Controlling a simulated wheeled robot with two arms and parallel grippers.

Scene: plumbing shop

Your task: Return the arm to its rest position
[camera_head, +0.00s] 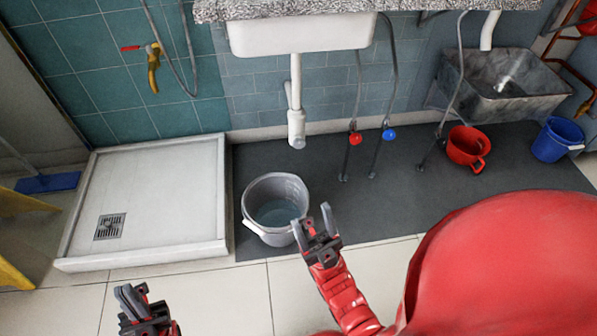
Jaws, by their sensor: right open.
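My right gripper (313,221) is open, and nothing shows between its two fingers. It overlaps the lower right rim of a grey bucket (256,200) in the head view; I cannot tell its height above the floor or whether it touches the bucket. The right arm (342,295) reaches up from the bottom of the picture. My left gripper (138,304) is low at the left, over the light floor tiles, and its jaw opening is unclear. The bucket stands upright with clear water in it.
A white shower tray (150,190) lies left of the bucket. Above hang a white sink (300,38) and its drain pipe (296,115). Hoses with red (355,139) and blue (389,134) valves, a red pot (467,147) and a blue bucket (558,138) are to the right.

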